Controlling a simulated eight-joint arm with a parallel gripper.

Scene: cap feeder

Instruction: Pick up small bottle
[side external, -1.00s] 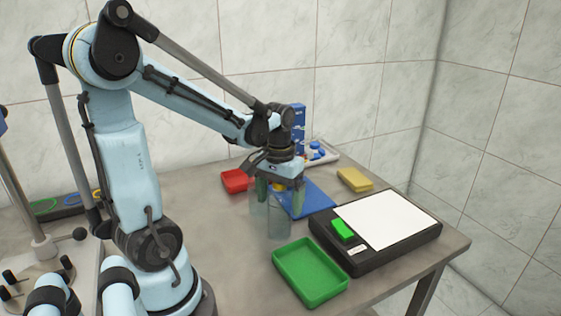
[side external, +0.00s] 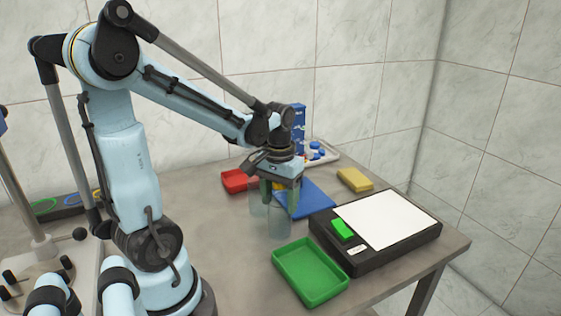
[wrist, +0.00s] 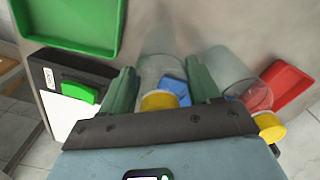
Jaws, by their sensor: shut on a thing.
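Two clear bottles with yellow caps stand close together on the table. One bottle (wrist: 160,72) is between the two green fingers of my gripper (wrist: 163,90) in the wrist view, with its yellow cap (wrist: 159,101) nearest the palm. In the side view, my gripper (side external: 279,192) points down over this front bottle (side external: 280,220), and its fingers are shut on it. The bottle looks upright, with its base at table level. The second bottle (side external: 257,203) stands just to the left; its cap (wrist: 270,127) shows outside the right finger in the wrist view.
A green tray (side external: 310,298) lies in front and a black scale (side external: 372,265) with a white plate and green block stands right.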

